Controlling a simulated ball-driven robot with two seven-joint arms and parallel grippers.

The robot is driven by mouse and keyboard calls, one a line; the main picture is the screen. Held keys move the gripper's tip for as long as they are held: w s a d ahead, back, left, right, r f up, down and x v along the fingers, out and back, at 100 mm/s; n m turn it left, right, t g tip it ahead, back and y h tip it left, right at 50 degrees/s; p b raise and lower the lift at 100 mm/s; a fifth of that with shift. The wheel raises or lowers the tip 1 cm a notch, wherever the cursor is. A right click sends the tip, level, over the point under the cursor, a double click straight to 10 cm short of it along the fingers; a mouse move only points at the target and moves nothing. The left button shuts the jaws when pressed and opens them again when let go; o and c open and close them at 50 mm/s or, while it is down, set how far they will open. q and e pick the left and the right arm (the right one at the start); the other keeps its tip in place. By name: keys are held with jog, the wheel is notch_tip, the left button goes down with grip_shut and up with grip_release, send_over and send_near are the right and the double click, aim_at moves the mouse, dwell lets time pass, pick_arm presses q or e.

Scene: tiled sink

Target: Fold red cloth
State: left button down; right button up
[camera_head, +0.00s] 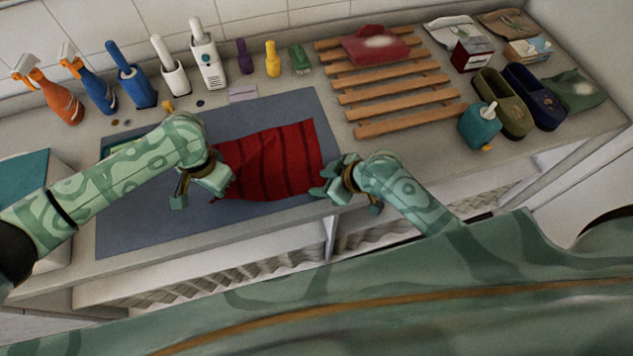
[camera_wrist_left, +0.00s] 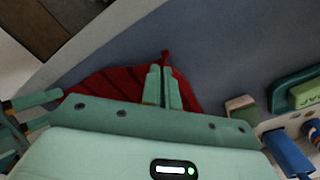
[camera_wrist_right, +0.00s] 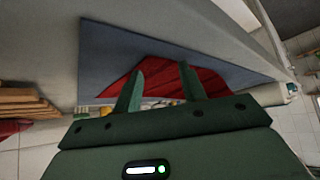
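A dark red striped cloth (camera_head: 270,160) lies on the blue-grey mat (camera_head: 130,225). It has a crease near its left part. My left gripper (camera_head: 203,192) is at the cloth's left edge. In the left wrist view its fingers (camera_wrist_left: 162,88) are close together, with a tip of the red cloth (camera_wrist_left: 110,82) showing at them, so it looks shut on the cloth. My right gripper (camera_head: 326,182) is beside the cloth's lower right edge. In the right wrist view its fingers (camera_wrist_right: 162,85) are apart, with the cloth (camera_wrist_right: 208,80) beyond and nothing clearly held.
A wooden slatted rack (camera_head: 395,95) with a folded red item (camera_head: 375,45) stands right of the mat. Several bottles and brushes line the wall, including an orange spray bottle (camera_head: 60,103). A teal dispenser (camera_head: 480,127) stands at the right. Bare mat lies left of the cloth.

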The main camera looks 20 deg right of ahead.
grip_shut()
jog(key=shift+r, duration=2.5)
